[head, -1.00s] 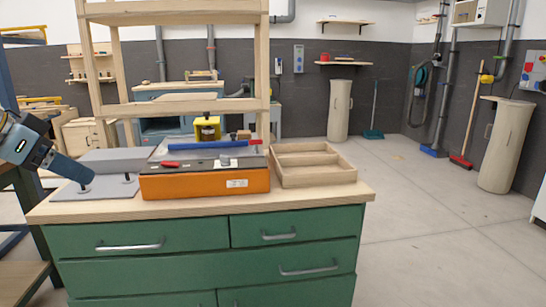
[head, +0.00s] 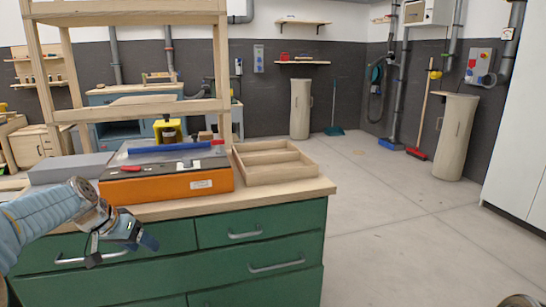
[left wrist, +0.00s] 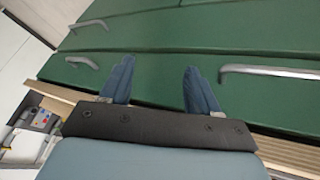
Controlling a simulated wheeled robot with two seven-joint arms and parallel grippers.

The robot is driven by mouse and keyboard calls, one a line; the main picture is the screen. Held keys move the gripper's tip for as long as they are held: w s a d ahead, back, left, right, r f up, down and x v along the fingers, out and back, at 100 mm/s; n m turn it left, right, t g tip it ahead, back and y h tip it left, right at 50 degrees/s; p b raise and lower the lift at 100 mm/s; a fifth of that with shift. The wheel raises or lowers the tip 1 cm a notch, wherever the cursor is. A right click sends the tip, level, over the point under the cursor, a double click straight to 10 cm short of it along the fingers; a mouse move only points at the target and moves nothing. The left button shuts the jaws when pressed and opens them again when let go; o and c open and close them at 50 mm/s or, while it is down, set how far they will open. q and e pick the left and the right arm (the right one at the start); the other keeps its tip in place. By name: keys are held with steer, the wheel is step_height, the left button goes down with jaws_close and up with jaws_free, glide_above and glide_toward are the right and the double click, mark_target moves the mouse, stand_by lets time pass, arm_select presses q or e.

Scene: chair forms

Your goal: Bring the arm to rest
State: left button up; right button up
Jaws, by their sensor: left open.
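My left arm comes in from the left in the head view and hangs in front of the green cabinet (head: 185,275). Its gripper (head: 121,250) is at the cabinet's front, below the worktop edge. The left wrist view shows both blue fingers (left wrist: 158,68) spread apart with nothing between them. They point at the green drawer fronts (left wrist: 215,38) and stand near a metal drawer handle (left wrist: 270,72); whether they touch anything I cannot tell. My right gripper does not show.
The worktop (head: 285,192) carries an orange toolbox-like case (head: 185,187), a wooden divided tray (head: 275,170) and a grey box (head: 68,167). A wooden frame (head: 222,75) rises behind them. The floor (head: 400,225) to the right is clear.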

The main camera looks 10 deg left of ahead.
arm_select(q)
steer(key=d+f+g, duration=0.1)
steer(key=d+f, duration=0.4)
steer(key=f, duration=0.4)
steer(key=w+d+f+g, duration=0.1)
steer(key=d+f, duration=0.5)
steer(key=f, duration=0.3)
steer(key=d+f+g, duration=0.1)
steer(key=d+f, duration=0.4)
steer(key=f, duration=0.4)
steer(key=s+d+f+g+h, duration=0.1)
steer(key=s+d+f, duration=0.6)
steer(key=s+d, duration=0.2)
steer(key=s+d+f+g, duration=0.1)
steer(key=s+d+f, duration=0.7)
steer(key=s+d, duration=0.2)
steer(key=shift+n+g+h, duration=0.3)
steer(key=shift+n+h, duration=0.1)
